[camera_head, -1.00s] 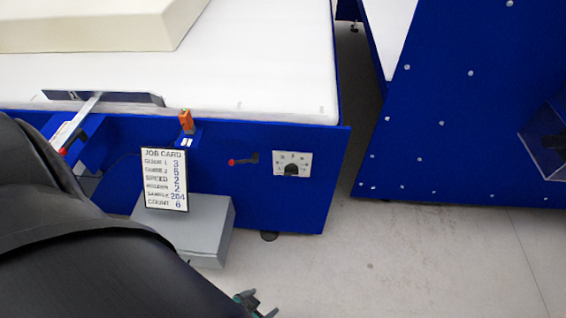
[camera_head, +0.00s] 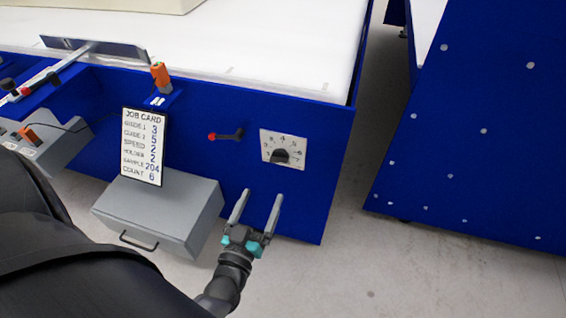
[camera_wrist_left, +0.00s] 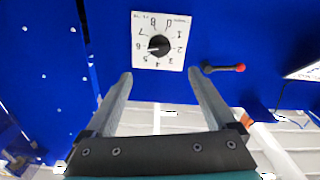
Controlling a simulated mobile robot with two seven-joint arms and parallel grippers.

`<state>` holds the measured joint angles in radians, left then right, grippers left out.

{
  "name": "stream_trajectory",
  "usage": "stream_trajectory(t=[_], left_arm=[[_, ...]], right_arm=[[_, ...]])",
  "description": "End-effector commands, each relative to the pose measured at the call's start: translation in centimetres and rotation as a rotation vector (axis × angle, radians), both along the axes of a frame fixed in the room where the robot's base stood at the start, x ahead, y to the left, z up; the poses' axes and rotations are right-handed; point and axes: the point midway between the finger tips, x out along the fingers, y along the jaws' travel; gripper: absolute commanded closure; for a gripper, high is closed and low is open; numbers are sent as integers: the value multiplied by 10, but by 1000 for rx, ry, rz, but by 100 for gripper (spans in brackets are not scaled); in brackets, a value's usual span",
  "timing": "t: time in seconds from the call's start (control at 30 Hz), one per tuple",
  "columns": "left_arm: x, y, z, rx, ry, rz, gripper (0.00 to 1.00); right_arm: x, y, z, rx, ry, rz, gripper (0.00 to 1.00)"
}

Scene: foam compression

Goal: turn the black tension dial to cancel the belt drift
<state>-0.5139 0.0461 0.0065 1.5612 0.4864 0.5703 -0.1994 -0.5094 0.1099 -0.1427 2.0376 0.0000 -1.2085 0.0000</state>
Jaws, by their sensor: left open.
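The black dial (camera_head: 280,156) sits on a white numbered plate (camera_head: 298,139) on the machine's blue front panel. In the left wrist view the dial (camera_wrist_left: 158,45) shows in full on its plate, ahead of the fingertips. My left gripper (camera_head: 261,193) is open and empty, below and a little left of the dial, apart from it. In the wrist view its two fingers (camera_wrist_left: 159,75) stand wide apart, pointing toward the plate. The belt (camera_head: 270,50) is the white top surface. My right gripper is not in view.
A red-tipped black lever (camera_head: 226,136) is left of the dial. A job card (camera_head: 143,146) stands by a grey drawer box (camera_head: 160,212). An orange item (camera_head: 160,75) is at the belt edge. A blue machine (camera_head: 480,130) stands at right across a floor gap.

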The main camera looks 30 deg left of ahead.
Motion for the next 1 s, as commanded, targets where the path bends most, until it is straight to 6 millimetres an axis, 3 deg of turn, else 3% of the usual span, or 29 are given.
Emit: stream_trajectory(t=[0.2, 0.67, 1.0], left_arm=[[39, 9, -1, 1, -4, 0, 10], [106, 25, -2, 0, 0, -2, 10], [129, 31, -1, 1, 2, -1, 10]], right_arm=[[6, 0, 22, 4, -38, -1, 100], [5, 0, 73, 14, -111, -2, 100], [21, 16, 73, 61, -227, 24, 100]])
